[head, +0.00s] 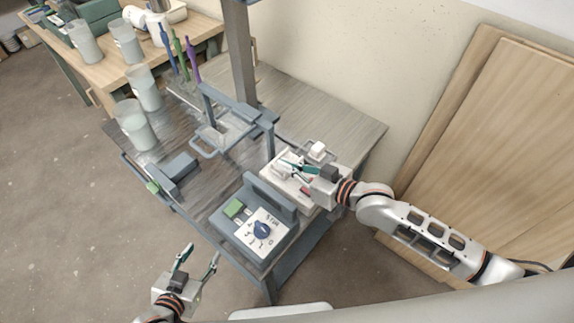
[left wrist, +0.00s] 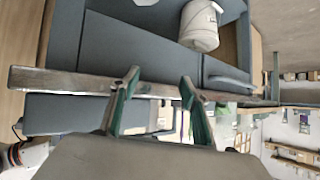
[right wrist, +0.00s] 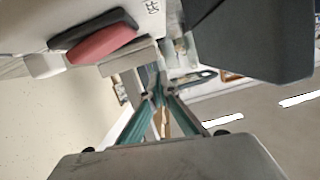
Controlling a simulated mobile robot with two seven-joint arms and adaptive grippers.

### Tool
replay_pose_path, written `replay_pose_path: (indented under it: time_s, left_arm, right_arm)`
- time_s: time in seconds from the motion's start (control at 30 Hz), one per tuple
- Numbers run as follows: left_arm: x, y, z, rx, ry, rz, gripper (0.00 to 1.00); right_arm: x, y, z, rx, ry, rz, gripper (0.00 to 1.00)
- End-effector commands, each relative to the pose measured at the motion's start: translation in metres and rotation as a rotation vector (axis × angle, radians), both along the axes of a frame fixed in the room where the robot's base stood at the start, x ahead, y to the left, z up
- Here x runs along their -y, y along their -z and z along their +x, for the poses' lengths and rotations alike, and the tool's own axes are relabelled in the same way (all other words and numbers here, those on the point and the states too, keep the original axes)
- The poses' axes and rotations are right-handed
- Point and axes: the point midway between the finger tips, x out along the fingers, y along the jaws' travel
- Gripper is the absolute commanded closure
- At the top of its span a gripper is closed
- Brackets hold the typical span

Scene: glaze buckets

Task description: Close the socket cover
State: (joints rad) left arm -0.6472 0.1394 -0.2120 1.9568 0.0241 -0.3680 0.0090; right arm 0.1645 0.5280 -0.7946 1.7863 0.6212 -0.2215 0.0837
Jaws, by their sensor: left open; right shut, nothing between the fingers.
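A white box (head: 309,193) stands on the bench beside the grey control box, and a small white raised piece (head: 317,149) is at its far side. I cannot tell for sure whether that piece is the socket cover. My right gripper (head: 286,163) is shut and empty, low over the white box. The right wrist view shows its fingertips (right wrist: 158,92) together, close to a pale flap-like part (right wrist: 128,57) and a red and black switch (right wrist: 97,40); contact is unclear. My left gripper (head: 198,252) is open and empty, in front of the bench; its fingers (left wrist: 158,82) are apart.
The grey control box (head: 232,222) with a dial plate (head: 262,233) stands at the bench's front. A grey frame and post (head: 240,60) rise behind. Translucent cups (head: 135,125) stand at left. Wooden boards (head: 490,150) lean at right. Open floor lies left of the bench.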

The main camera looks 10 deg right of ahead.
Motion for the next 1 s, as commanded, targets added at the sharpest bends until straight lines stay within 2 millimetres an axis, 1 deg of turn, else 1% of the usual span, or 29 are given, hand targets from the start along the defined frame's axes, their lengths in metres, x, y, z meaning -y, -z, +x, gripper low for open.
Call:
replay_pose_path:
  time_s: [0.03,0.07,0.2,0.27,0.4,0.6,0.8,1.0]
  left_arm:
    - [0.0,-0.013,0.0,0.002,0.0,-0.001,0.54]
    - [0.0,-0.018,0.001,0.004,0.001,0.0,0.54]
    - [-0.006,-0.03,-0.001,-0.006,-0.008,0.008,0.54]
    - [-0.01,-0.021,-0.003,-0.014,-0.016,0.012,0.54]
    - [-0.016,-0.012,-0.006,-0.027,-0.023,0.021,0.54]
    - [-0.013,-0.011,-0.007,-0.03,-0.019,0.018,0.54]
    - [-0.01,-0.014,-0.006,-0.023,-0.016,0.013,0.54]
    - [-0.007,-0.019,-0.002,-0.012,-0.015,0.008,0.54]
  right_arm:
    - [0.001,-0.011,0.001,0.0,0.001,0.0,1.0]
    - [0.001,-0.015,0.001,0.001,0.001,0.0,1.0]
    - [0.002,-0.03,0.003,-0.001,0.003,0.001,1.0]
    - [0.013,-0.027,-0.008,-0.003,0.005,-0.002,1.0]
    - [0.034,-0.033,-0.03,-0.002,0.004,-0.003,1.0]
    - [0.057,-0.043,-0.054,-0.002,0.003,-0.001,1.0]
    - [0.068,-0.047,-0.065,0.0,0.004,0.0,1.0]
    - [0.07,-0.049,-0.067,0.0,0.004,0.0,1.0]
